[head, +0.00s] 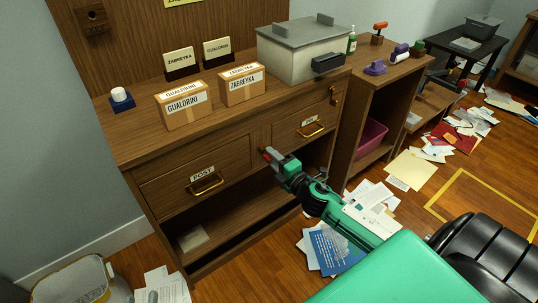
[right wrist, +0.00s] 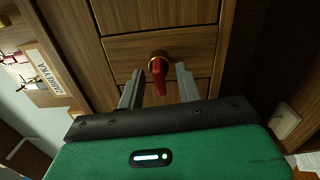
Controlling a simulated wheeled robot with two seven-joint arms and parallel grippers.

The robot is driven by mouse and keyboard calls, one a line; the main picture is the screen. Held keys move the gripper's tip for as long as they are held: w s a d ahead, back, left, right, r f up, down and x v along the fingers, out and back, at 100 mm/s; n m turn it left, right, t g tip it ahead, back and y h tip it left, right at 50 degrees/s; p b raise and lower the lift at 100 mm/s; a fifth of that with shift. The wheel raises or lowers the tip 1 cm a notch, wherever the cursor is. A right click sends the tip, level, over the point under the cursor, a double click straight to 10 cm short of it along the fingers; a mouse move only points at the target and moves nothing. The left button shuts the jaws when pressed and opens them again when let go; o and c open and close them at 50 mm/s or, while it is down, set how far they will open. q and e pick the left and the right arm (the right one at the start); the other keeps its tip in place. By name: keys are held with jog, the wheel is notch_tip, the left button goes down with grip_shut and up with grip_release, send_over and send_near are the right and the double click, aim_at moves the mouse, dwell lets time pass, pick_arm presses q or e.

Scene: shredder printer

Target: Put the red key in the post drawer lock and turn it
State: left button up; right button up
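The post drawer (head: 165,183) is closed, with a POST label and a brass handle (head: 207,184). My right gripper (head: 268,155) is at the right end of this drawer front. In the right wrist view its two grey fingers (right wrist: 159,85) stand apart, one on each side of the red key (right wrist: 161,86), with a gap to each. The key is at a round brass lock (right wrist: 157,62), its red grip pointing down in that view. How deep it sits cannot be told. In the head view the gripper hides the lock. My left gripper is not in view.
The cabinet top holds boxes labelled GUALDRINI (head: 185,107) and ZABREYKA (head: 242,86), and a grey lidded container (head: 300,50). A second drawer (head: 291,130) is right of the gripper. The shelf below is mostly open. Papers (head: 335,248) litter the floor.

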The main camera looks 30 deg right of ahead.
grip_shut()
jog(key=m+p, duration=0.1)
jog(key=m, duration=0.2)
jog(key=shift+r+p, duration=0.15)
jog(key=shift+p, duration=0.15)
jog(key=shift+m+p, duration=0.45)
jog(key=shift+m, duration=1.15)
